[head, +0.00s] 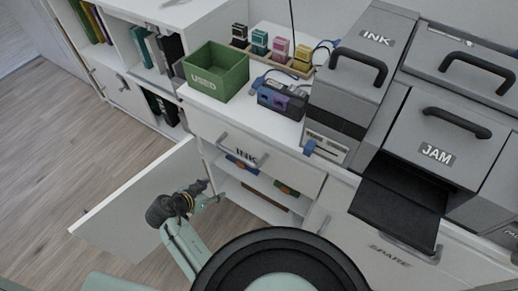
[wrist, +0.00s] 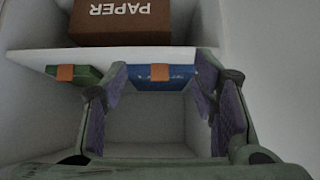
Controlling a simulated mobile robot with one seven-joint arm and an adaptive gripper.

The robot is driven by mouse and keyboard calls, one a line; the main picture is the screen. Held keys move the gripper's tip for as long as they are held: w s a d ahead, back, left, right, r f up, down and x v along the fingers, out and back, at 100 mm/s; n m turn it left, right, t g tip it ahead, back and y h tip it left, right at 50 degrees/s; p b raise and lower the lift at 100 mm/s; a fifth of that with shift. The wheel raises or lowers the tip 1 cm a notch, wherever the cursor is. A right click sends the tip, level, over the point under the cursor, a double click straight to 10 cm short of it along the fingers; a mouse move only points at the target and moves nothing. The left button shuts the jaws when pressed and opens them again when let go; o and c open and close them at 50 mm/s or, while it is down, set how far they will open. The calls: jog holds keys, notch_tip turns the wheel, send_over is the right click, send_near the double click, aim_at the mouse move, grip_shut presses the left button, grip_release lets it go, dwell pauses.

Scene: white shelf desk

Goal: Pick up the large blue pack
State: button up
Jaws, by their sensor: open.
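The large blue pack (head: 236,160) lies in the open cupboard under the desk, with an orange band. In the wrist view the blue pack (wrist: 143,84) shows ahead of my gripper, its face framed by the two fingers, its right end partly behind the right finger. My gripper (wrist: 160,108) is open, with nothing seen between its purple pads. In the head view my gripper (head: 204,186) is at the cupboard's opening, beside the open door. Whether a finger touches the pack cannot be told.
A green pack with an orange band (wrist: 85,77) lies left of the blue one in the wrist view. A brown PAPER box (wrist: 120,24) stands across the white shelf board. The open cupboard door (head: 130,205) is left of my arm; a side wall (wrist: 290,80) is close.

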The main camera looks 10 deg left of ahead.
jog(key=p, duration=0.2)
send_near(240, 163)
notch_tip(240, 163, down, 3)
jog(key=w, duration=0.2)
jog(key=shift+d+r+x, duration=0.1)
jog(key=shift+d+x, duration=0.1)
jog(key=shift+x, duration=1.15)
jog(key=shift+d+r+x, duration=0.1)
jog(key=shift+d+x, duration=0.1)
jog(key=shift+x, duration=1.15)
jog(key=shift+c, duration=0.5)
jog(key=c, duration=1.1)
